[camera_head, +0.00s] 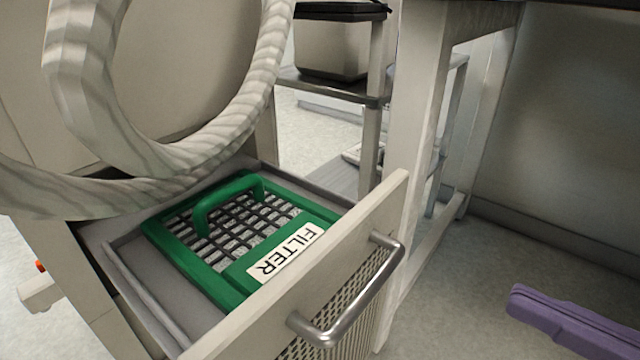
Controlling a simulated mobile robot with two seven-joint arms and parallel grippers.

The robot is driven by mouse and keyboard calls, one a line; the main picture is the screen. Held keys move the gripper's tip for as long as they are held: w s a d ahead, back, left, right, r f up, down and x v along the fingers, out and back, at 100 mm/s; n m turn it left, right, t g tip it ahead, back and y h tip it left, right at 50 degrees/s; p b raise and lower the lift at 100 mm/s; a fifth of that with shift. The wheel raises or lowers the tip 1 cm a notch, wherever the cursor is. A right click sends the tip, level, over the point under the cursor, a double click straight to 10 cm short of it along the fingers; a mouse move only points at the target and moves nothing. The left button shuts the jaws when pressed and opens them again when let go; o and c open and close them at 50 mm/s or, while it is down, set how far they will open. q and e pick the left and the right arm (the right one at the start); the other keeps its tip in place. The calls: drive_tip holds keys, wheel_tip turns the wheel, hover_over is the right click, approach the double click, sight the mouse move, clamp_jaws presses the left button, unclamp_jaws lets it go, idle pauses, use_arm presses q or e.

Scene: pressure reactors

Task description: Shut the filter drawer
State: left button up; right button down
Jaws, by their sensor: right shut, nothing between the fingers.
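The filter drawer (290,270) is pulled out from the pale cabinet at the left. Its front panel has a perforated lower part and a metal bar handle (362,300). Inside lies a green filter frame (190,262) with a dark grid, a raised green grip and a white label reading FILTER (286,250). My right gripper (522,300), purple, is at the lower right edge, shut and empty. It is to the right of the handle and apart from it. My left gripper is not in view.
Thick pale, ribbed coils (250,105) hang over the drawer's back left part. A bench leg (412,110) and a shelf stand (370,100) holding a bin (335,48) stand behind the drawer. Floor (450,310) shows clear between the handle and my right gripper.

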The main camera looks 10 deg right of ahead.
sight(361, 225)
use_arm(q)
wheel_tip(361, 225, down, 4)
drive_tip(key=b, duration=0.3)
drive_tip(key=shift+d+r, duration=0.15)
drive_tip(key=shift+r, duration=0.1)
use_arm(e)
drive_tip(key=x, duration=1.3)
drive_tip(key=shift+w+a, duration=0.25)
drive_tip(key=shift+w, duration=0.05)
